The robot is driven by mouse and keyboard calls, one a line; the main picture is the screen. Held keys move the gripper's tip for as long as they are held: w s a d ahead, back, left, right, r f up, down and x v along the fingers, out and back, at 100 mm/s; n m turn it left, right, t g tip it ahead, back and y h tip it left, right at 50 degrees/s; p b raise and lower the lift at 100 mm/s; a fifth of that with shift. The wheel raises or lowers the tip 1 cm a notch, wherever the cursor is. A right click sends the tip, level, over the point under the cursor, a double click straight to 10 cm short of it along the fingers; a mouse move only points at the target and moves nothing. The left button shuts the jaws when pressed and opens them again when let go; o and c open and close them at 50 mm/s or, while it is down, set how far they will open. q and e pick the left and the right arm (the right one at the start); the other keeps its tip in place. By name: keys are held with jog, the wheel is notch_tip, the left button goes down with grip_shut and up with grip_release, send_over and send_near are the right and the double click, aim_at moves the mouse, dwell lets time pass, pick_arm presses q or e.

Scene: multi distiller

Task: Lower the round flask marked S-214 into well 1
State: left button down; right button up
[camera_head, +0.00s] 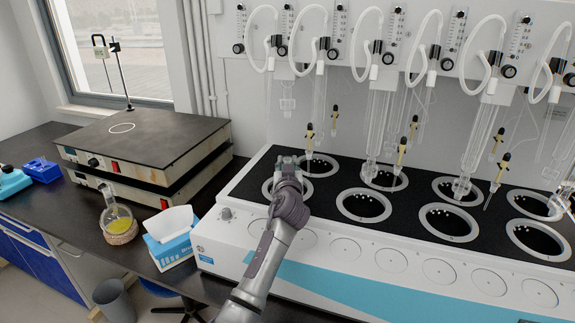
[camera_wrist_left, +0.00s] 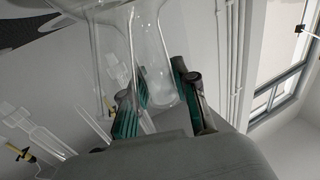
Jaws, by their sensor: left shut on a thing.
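My left gripper (camera_head: 287,163) is over the front-left well (camera_head: 268,189) of the long distiller (camera_head: 240,235). In the left wrist view, its green-padded fingers (camera_wrist_left: 158,98) are closed around the neck of a clear glass flask (camera_wrist_left: 152,60). The flask widens toward the top of that view; no S-214 mark is readable. In the head view my gripper and forearm hide the flask and part of the well's ring, so I cannot tell how deep it sits. My right gripper is in neither view.
Glass columns and yellow-clipped tubes (camera_head: 309,137) hang behind and beside the gripper. Other open wells (camera_head: 363,206) lie to the right. A flask with yellow liquid (camera_head: 118,218) on a cork ring (camera_head: 120,233), a tissue box (camera_head: 172,246) and stacked hotplates (camera_head: 140,140) stand left.

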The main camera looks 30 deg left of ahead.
pick_arm(q)
jog(key=shift+f, duration=0.4)
jog(key=c, duration=0.9)
grip_release()
jog(key=shift+o, duration=0.5)
jog(key=shift+s+f, duration=0.1)
jog(key=shift+d, duration=0.15)
jog(key=v, duration=1.2)
jog(key=shift+r, duration=0.5)
